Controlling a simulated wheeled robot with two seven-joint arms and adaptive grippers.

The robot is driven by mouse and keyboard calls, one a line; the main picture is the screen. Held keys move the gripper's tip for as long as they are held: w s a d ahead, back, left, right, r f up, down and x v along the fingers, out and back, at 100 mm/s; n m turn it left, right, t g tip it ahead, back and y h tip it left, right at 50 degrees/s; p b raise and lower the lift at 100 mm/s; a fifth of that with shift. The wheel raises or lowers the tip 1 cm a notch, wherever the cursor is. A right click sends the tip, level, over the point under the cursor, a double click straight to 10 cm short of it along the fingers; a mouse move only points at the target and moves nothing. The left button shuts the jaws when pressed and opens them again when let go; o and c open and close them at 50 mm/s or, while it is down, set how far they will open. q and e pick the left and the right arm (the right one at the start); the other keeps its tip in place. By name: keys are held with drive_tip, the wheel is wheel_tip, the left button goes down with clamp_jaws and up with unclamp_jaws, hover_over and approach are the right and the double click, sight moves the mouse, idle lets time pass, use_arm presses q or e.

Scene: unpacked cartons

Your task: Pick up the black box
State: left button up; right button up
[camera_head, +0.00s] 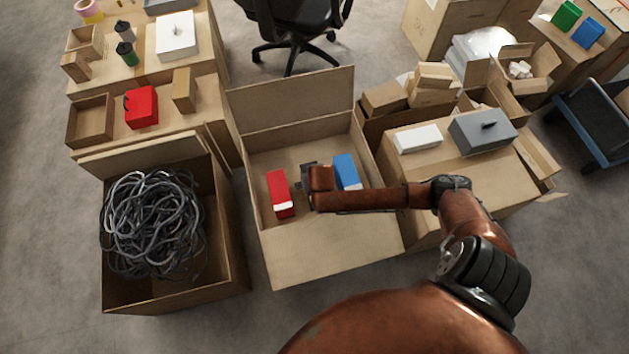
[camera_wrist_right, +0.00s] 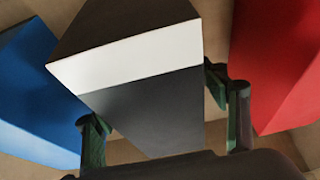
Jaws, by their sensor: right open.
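The black box (camera_wrist_right: 140,110) has a white band and fills the middle of the right wrist view. My right gripper (camera_wrist_right: 160,108) is open, with one finger on each side of the box. I cannot tell whether either finger touches it. In the head view my right gripper (camera_head: 306,178) is over the open carton (camera_head: 325,245), between a red box and a blue box. There the black box is hidden or cannot be told apart from the dark gripper. My left gripper is not in view.
The red box (camera_head: 278,190) is left of the gripper and the blue box (camera_head: 346,168) right of it, both close. The carton's walls and raised back flap (camera_head: 290,100) surround them. A carton of grey cables (camera_head: 150,225) stands at left. Cartons with boxes on top stand right.

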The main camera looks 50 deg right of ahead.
drive_tip(key=shift+f, duration=0.1)
idle(0.4)
drive_tip(key=c, duration=1.6)
drive_tip(key=shift+c, duration=0.2)
